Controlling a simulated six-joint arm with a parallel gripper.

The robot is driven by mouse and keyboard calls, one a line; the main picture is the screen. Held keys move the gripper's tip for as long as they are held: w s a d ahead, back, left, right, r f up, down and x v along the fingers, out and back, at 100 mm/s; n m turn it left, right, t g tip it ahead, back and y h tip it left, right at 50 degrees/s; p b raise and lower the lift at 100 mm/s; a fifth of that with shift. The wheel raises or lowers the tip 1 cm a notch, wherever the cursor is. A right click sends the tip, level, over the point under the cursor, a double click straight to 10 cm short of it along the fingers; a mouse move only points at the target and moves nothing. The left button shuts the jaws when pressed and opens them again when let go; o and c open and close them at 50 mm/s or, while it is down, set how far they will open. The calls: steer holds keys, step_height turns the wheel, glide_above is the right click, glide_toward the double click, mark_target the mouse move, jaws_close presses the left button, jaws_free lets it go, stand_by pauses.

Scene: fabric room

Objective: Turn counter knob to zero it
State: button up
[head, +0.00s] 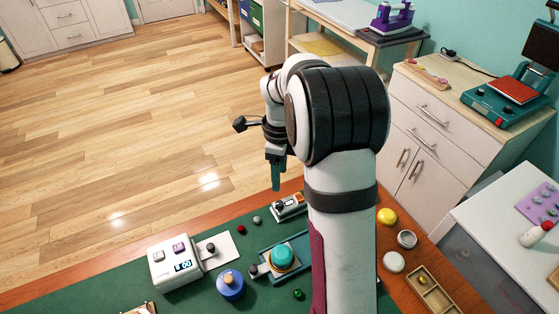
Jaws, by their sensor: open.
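A white box (170,270) with a small lit blue display stands at the front left of the green mat; its digits are too small to read surely. A white plate with a black knob (210,248) adjoins its right side. A small pale device (287,207) with a black part on top sits farther right, partly hidden behind my arm. I cannot tell for sure which one is the counter. My gripper (276,178) points down above the table's far edge, near the pale device. It is open, looks empty and appears apart from everything; the finger gap is seen edge-on.
A teal button unit (282,258), a blue round knob (230,284) and small balls stand on the green mat (100,288). A yellow ball (387,216), round tins (406,239) and a wooden tray (433,294) lie right of my arm. My arm hides the middle.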

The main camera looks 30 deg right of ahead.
step_height(320, 180, up, 5)
steer(key=shift+f, duration=0.15)
